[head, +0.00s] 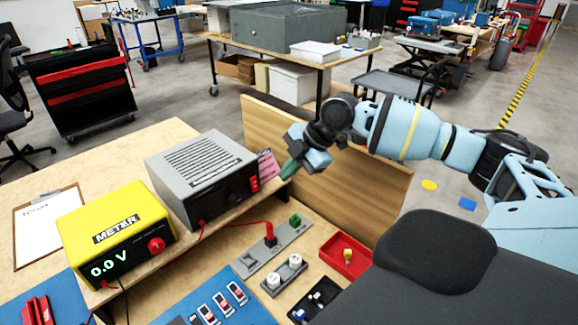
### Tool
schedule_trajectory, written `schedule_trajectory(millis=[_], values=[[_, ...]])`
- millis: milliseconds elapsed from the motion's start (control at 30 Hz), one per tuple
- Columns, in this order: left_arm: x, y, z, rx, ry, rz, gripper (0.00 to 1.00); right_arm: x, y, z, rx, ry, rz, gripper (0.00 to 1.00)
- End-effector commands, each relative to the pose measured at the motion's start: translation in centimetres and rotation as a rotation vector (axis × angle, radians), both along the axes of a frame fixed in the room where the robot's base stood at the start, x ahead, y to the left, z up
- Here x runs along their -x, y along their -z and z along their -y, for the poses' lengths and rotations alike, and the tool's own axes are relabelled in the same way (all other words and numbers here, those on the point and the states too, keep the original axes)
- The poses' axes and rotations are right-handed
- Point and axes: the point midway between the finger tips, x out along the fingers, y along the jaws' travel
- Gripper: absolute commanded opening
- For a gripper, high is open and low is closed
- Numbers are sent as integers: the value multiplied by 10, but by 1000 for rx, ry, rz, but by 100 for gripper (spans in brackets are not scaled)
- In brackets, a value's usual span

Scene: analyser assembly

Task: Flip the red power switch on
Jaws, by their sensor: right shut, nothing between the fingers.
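The grey power supply box (205,178) with a slotted top stands on the wooden bench. Its dark front carries a small red power switch (255,184) near the right end; the picture is too small to tell its position. My right gripper (288,171) is shut and empty, just right of the box and close to the switch, apparently with a small gap. Its fingertips look green. The yellow meter (117,236) left of the box shows 0.0 V. My left gripper is not in view.
A pink card (268,166) stands between the box and my right gripper. A red lead (238,225) runs to a grey strip with a green block (295,220). A red tray (345,256) and a clipboard (42,229) lie on the bench. A wooden panel (335,165) stands behind.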

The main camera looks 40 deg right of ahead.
Motion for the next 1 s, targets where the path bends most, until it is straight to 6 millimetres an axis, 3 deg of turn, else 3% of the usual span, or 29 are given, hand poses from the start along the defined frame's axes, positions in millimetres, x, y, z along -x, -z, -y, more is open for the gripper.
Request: schedule_trajectory(millis=[333, 600, 1000], values=[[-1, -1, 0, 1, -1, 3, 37, -26, 55, -26, -2, -1, -1, 0], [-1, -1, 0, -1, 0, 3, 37, -56, 61, -27, -2, 2, 0, 0], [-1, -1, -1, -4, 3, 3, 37, -64, 63, -27, 1, 1, 0, 0]])
